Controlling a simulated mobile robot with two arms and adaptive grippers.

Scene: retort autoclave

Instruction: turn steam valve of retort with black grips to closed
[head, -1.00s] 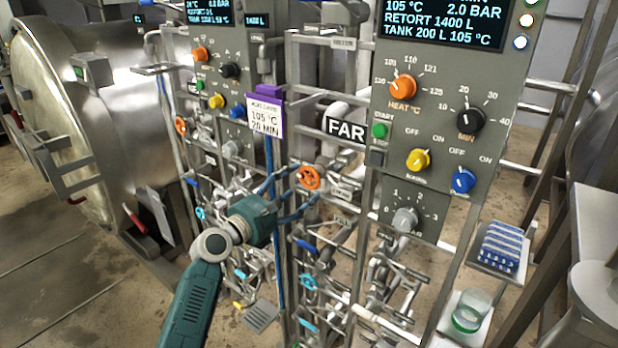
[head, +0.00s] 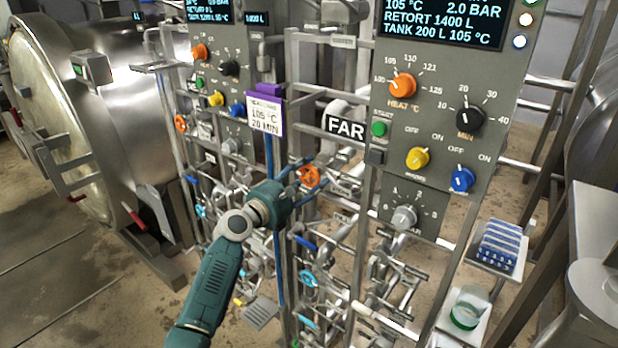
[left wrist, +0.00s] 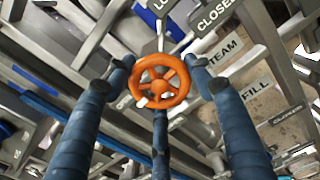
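An orange handwheel (head: 308,177) sits on the pipework below the FAR sign. It also shows in the left wrist view (left wrist: 160,82), with a STEAM label (left wrist: 222,48) and a CLOSED label (left wrist: 216,12) near it. My left gripper (head: 303,176) reaches it from the left. In the left wrist view my left gripper (left wrist: 160,78) has its blue fingers spread, with tips at the wheel's left and right sides and a third finger below. I cannot tell whether they touch the rim. My right gripper is out of view. No black grips can be made out.
A second orange wheel (head: 181,123) is on the further panel at left. A grey control panel (head: 440,130) with knobs stands right of the wheel. A purple-edged card (head: 266,115) hangs above my gripper. Pipes and small valves crowd below. A retort door (head: 60,120) stands at far left.

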